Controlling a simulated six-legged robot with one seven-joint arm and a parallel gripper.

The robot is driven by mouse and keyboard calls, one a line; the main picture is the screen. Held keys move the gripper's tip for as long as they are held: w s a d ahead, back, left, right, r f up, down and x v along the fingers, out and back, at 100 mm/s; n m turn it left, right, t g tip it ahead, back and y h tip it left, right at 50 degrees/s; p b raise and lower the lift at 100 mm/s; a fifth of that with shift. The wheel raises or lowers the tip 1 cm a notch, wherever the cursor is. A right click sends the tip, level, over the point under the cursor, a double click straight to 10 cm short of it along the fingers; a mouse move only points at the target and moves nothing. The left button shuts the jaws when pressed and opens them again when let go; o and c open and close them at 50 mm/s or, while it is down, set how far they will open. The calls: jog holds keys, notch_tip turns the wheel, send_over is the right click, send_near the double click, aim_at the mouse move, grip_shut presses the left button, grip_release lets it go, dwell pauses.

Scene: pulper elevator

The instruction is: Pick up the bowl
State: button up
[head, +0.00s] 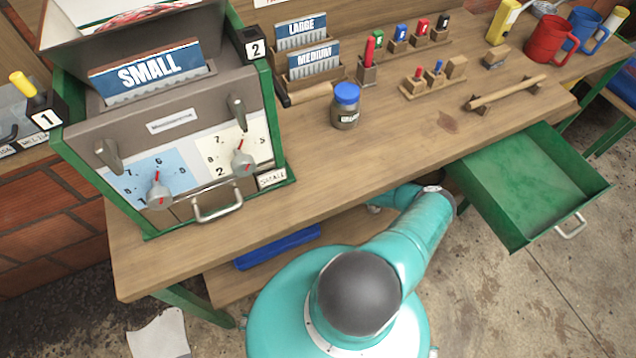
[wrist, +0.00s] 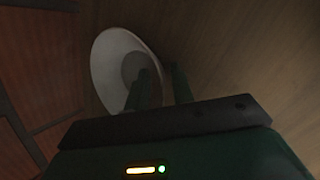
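A white bowl (wrist: 108,60) with a darker grey inside bottom shows in the dim wrist view, left of centre. My gripper (wrist: 160,72) has its two dark fingers apart. The left finger overlaps the inside of the bowl and the right finger is outside its right rim, so the rim lies between them. I cannot tell whether either finger touches the bowl. In the head view my arm reaches under the workbench, and the bowl and my gripper are hidden there.
The workbench (head: 330,180) covers the reach space. An open green drawer (head: 530,185) sticks out at the right. A blue object (head: 277,247) lies on a lower shelf. A grey machine (head: 175,130) and a blue-lidded jar (head: 345,106) stand on the top. Brick wall (wrist: 35,70) shows in the wrist view.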

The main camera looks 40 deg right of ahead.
grip_shut()
jog(key=shift+r, duration=0.1)
